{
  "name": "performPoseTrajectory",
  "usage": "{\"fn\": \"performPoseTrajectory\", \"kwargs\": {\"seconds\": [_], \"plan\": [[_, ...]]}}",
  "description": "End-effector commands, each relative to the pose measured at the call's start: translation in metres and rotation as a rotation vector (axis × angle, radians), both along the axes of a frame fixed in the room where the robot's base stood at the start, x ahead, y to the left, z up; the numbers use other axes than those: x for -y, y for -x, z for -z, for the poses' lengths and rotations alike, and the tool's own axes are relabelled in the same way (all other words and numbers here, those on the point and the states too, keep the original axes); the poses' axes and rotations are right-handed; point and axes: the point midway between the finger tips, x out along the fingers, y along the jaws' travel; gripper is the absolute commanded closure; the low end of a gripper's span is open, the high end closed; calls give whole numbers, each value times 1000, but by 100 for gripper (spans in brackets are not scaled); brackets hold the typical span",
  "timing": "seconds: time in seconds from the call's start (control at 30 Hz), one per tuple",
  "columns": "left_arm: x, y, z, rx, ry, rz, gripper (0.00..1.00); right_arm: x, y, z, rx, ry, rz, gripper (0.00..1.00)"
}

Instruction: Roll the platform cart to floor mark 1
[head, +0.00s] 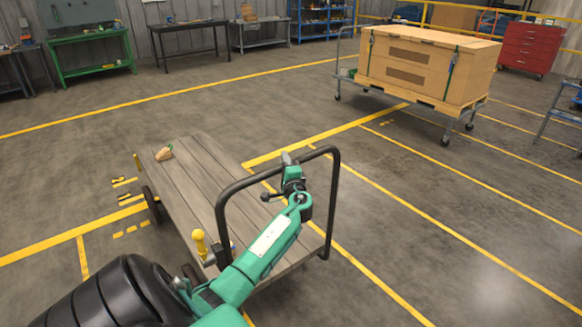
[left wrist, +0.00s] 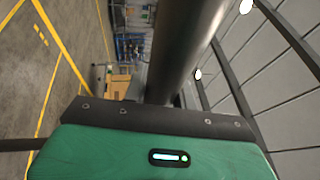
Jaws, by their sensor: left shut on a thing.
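The platform cart (head: 190,180) has a grey plank deck, dark wheels and a black tubular handle (head: 333,200) at its near right end. My left gripper (head: 290,165) is shut on the top bar of this handle. In the left wrist view the handle bar (left wrist: 190,45) runs up close in front of the gripper's dark edge; the fingertips are hidden there. Yellow and black floor marks (head: 125,182) and small yellow dashes (head: 132,229) lie left of the cart. I cannot read a number on them. My right gripper is not in view.
A small wooden-looking object (head: 164,153) lies on the deck's far end. A yellow-topped post (head: 199,243) stands at its near left edge. A trolley with a large crate (head: 425,65) stands at the back right. Benches (head: 90,55) line the far wall. Open floor surrounds the cart.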

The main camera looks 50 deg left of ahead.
Motion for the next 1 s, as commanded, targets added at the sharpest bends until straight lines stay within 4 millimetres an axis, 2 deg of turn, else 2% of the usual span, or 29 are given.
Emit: {"fn": "performPoseTrajectory", "kwargs": {"seconds": [0.43,0.47,0.53,0.57,0.87,1.0], "plan": [[-3,-1,2,-3,1,2,100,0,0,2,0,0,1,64],[-3,-1,2,-3,1,2,69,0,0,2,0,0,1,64],[-3,-1,2,-3,1,2,55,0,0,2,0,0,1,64],[-3,-1,2,-3,1,2,51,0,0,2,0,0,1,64],[-2,0,2,-2,1,3,51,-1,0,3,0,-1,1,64],[9,5,6,-3,1,4,51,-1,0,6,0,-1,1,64]]}}
